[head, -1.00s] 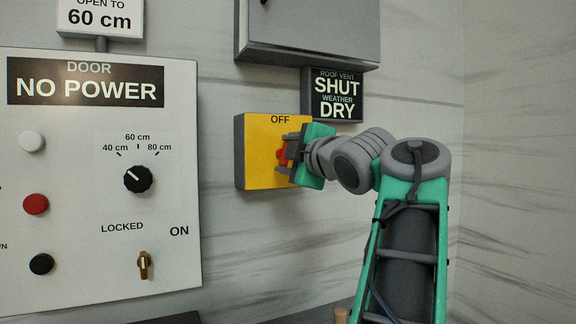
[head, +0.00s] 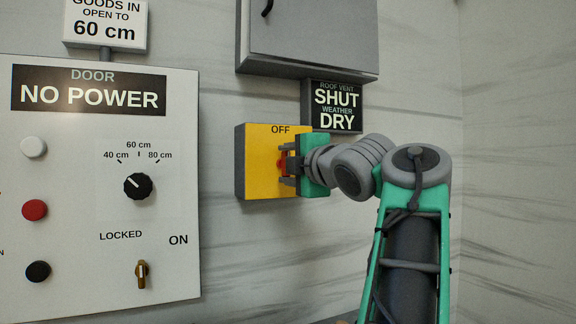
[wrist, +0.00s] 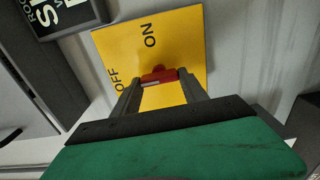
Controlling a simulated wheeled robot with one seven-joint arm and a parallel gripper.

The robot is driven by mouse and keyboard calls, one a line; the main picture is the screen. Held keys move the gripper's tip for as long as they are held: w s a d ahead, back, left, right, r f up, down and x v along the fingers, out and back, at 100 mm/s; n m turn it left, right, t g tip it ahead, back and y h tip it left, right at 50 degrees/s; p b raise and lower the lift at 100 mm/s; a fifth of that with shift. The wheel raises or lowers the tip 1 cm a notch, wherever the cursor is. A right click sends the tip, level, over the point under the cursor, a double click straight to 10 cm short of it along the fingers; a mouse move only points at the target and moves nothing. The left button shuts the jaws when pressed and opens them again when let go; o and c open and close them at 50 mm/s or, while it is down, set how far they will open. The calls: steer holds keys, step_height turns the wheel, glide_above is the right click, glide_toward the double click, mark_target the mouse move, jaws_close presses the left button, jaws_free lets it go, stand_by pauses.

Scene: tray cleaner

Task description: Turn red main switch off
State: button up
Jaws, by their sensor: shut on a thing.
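The yellow switch box (head: 258,165) is on the wall, with "OFF" at its top in the head view. In the wrist view its yellow face (wrist: 120,45) shows both "OFF" and "ON". The red main switch (wrist: 158,76) sits on that face. My gripper (head: 285,164) reaches it from the right and is shut on the red switch; its fingers show on either side of the red handle in the wrist view (wrist: 163,88). In the head view the fingers hide most of the handle (head: 281,165). I cannot tell exactly which label the handle points to.
A door panel (head: 80,180) at left reads "NO POWER", with a black dial (head: 138,186), several buttons and a key switch (head: 141,274). A grey cabinet (head: 310,40) hangs above the box. A sign (head: 335,107) reading "SHUT" and "DRY" is close above my gripper.

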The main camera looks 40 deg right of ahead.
steer(key=o, duration=1.4)
steer(key=v, duration=0.7)
steer(key=shift+s+a, duration=0.2)
steer(key=shift+s, duration=0.2)
